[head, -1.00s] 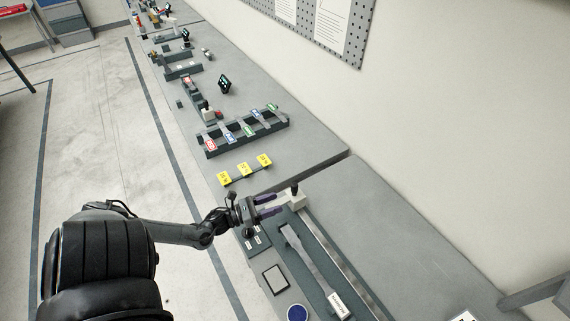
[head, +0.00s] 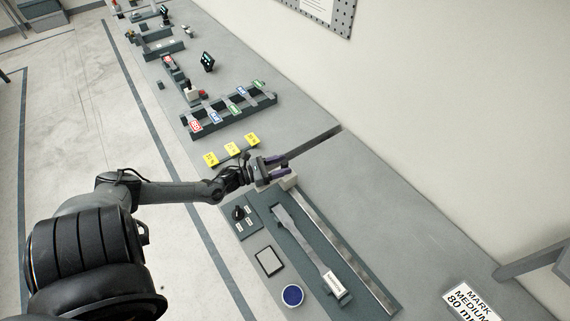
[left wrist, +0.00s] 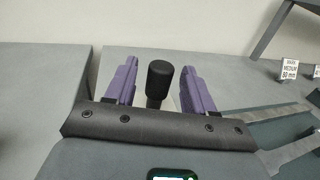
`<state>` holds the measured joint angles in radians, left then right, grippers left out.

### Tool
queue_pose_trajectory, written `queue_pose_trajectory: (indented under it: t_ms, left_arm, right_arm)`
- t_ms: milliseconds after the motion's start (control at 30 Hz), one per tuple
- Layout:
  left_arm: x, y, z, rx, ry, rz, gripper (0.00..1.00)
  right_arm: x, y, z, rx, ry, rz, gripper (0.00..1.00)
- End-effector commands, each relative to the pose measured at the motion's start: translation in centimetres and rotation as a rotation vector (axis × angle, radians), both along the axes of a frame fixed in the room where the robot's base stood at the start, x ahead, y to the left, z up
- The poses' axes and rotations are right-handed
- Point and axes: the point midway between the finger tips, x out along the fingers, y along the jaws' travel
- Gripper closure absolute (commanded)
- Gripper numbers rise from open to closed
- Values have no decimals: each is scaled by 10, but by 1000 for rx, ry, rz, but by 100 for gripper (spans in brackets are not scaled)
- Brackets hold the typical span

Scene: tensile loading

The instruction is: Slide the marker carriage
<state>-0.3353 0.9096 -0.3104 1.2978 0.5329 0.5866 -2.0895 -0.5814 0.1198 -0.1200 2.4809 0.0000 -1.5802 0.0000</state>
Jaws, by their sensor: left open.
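The marker carriage is a pale block (head: 290,182) at the far end of a long metal rail (head: 345,245) on the bench. Its upright black knob (left wrist: 160,80) shows in the left wrist view; in the head view my gripper hides it. My left gripper (head: 279,167) is at the carriage, with its purple fingers open. In the left wrist view, the left gripper (left wrist: 160,66) has one finger on each side of the knob, with gaps visible. A sign reading MARK MEDIUM 80 mm (head: 470,300) stands at lower right. My right gripper is not in view.
A grey metal specimen (head: 302,238) lies beside the rail with a white label (head: 334,282). A framed plate (head: 269,261) and a blue round dish (head: 292,296) are on its left. Yellow tags (head: 232,149) and a specimen rack (head: 232,115) stand beyond.

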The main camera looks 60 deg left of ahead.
Motion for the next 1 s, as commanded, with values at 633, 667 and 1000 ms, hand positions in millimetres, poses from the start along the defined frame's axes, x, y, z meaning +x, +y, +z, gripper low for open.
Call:
queue_pose_trajectory:
  t_ms: [633, 667, 1000]
  left_arm:
    - [17, -4, 0, -1, 0, 0, 60]
    - [17, -4, 0, -1, 0, 0, 65]
    - [17, -4, 0, -1, 0, 0, 100]
  right_arm:
    - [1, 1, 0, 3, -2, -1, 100]
    - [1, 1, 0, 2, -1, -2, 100]
    - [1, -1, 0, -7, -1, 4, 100]
